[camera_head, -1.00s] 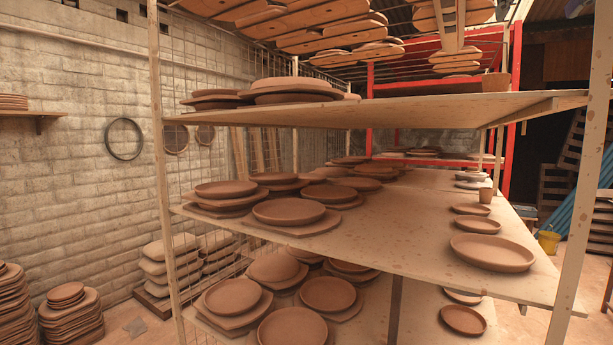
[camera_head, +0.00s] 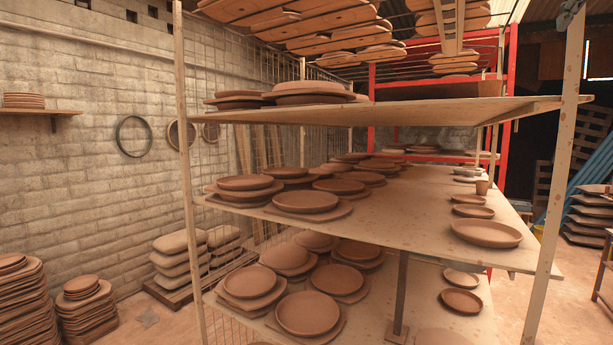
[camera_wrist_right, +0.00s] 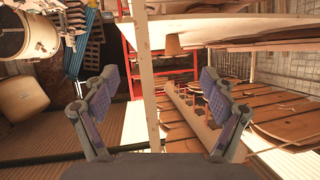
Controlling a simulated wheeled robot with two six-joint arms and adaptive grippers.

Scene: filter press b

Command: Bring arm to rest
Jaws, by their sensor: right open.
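My right gripper (camera_wrist_right: 160,85) shows in the right wrist view. Its two fingers with purplish pads stand wide apart, and nothing is between them. A pale wooden post and shelf boards lie beyond the fingers. A small terracotta cup (camera_wrist_right: 173,44) shows past them, apart from the fingers. My left gripper is in neither view. In the head view, a small grey shape (camera_head: 570,13) is at the top right by the rack post; I cannot tell what it is.
A wooden rack (camera_head: 420,240) fills the middle, with clay plates (camera_head: 306,201) on its boards. Its front post (camera_head: 556,170) stands at the right. Stacked slabs (camera_head: 20,300) stand on the floor at left. Stacked trays (camera_head: 590,220) stand at right. Some floor (camera_head: 150,320) is bare at left.

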